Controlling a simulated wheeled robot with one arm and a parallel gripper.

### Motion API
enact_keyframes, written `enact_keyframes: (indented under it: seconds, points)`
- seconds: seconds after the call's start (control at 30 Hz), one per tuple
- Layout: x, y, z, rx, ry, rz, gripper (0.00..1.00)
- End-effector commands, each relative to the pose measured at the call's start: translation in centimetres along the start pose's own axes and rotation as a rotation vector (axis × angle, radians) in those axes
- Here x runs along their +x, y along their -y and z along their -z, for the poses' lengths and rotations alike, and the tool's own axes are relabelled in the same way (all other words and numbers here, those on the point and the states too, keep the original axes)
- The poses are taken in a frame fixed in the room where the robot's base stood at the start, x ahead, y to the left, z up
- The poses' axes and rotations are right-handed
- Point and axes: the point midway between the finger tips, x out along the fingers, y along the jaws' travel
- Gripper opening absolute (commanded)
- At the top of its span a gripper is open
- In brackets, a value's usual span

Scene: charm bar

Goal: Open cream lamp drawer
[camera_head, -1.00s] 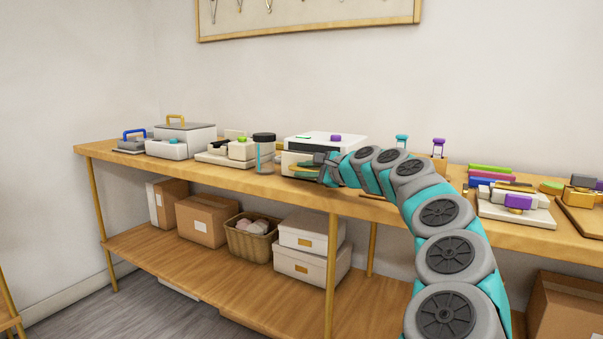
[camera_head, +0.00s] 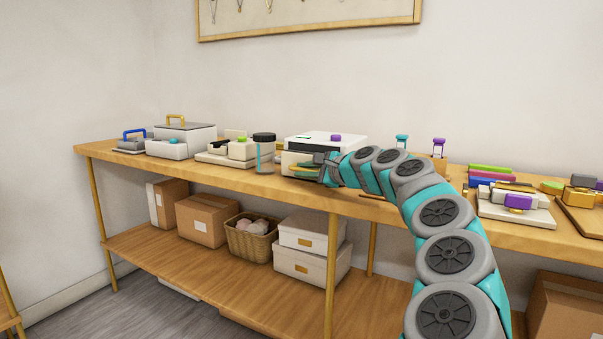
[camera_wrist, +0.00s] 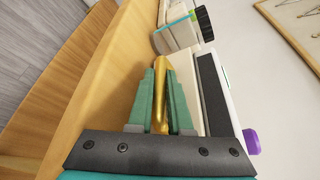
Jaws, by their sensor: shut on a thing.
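In the wrist view the box's cream front (camera_wrist: 197,97) runs along the right side of my gripper (camera_wrist: 161,100). The green fingers are shut on a gold handle (camera_wrist: 161,90) between them. I cannot tell how far the drawer stands out.
A jar with a black lid (camera_head: 264,153) stands just left of the box. Cream devices and a grey-lidded box (camera_head: 187,138) are further left. Coloured blocks and trays (camera_head: 515,214) lie to the right. Boxes and a basket (camera_head: 252,238) fill the lower shelf.

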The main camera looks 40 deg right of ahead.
Motion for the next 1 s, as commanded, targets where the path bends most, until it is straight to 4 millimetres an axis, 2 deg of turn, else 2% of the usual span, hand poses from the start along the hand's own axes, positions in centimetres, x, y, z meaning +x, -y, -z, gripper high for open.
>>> enact_keyframes:
  seconds: [0.47,1.0]
  points:
    - [-0.2,0.1,-0.2,0.0,0.0,0.005,0.0]
    - [-2.1,-2.9,-4.8,-0.002,0.002,0.007,0.0]
